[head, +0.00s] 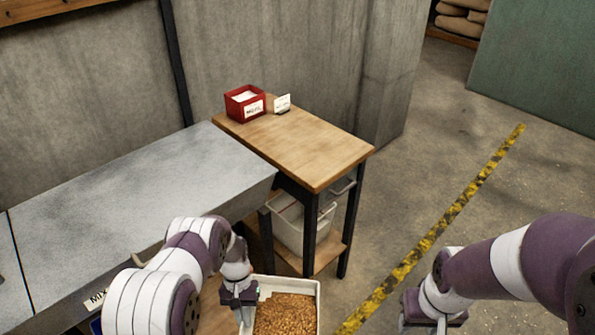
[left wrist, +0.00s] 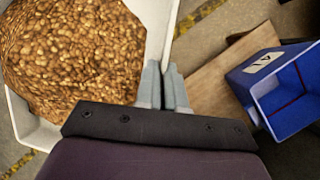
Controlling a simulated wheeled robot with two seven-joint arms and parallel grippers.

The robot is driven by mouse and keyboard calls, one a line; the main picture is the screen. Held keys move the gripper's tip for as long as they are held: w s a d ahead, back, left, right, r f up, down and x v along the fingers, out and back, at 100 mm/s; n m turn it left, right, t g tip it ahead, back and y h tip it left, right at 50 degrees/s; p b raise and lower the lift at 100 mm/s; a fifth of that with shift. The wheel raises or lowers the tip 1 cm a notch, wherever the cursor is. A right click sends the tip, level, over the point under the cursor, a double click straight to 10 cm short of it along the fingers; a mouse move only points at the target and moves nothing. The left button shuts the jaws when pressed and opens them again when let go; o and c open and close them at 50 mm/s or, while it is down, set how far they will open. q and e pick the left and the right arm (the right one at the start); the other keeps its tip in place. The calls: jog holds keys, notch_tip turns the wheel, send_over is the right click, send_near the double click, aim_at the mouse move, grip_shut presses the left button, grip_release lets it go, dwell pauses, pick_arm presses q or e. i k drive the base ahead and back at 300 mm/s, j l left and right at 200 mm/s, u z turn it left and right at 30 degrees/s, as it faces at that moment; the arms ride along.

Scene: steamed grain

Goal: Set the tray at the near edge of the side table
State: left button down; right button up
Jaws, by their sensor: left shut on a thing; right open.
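The tray (head: 319,308) is white and filled with brown grain, at the bottom middle of the head view, below and in front of the side table. Its white wall (left wrist: 158,28) and the grain also show in the left wrist view. My left gripper (head: 243,312) is shut on the tray's left wall; its fingertips (left wrist: 164,85) meet there. The side table (head: 300,140) has a wooden top whose near edge is bare. My right gripper (head: 440,325) is open and empty, to the right of the tray above the floor.
A red box (head: 245,103) and a small white card (head: 282,102) stand at the table's far end. White bins (head: 300,225) sit on its lower shelf. A grey counter (head: 130,190) adjoins on the left. A blue bin (left wrist: 285,85) shows in the left wrist view. Floor right of the table is clear.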

aim_at(320, 150)
jog(key=i+l, duration=0.2)
jog(key=l, duration=0.15)
jog(key=i+l+u, duration=0.1)
jog(key=l, duration=0.25)
jog(key=i+l, duration=0.5)
jog(key=l, duration=0.25)
jog(key=i+l+u, duration=0.1)
jog(key=l, duration=0.3)
jog(key=i+l, duration=0.25)
jog(key=l, duration=0.15)
jog(key=i+l+u, duration=0.1)
jog(key=l, duration=0.25)
jog(key=i, duration=0.1)
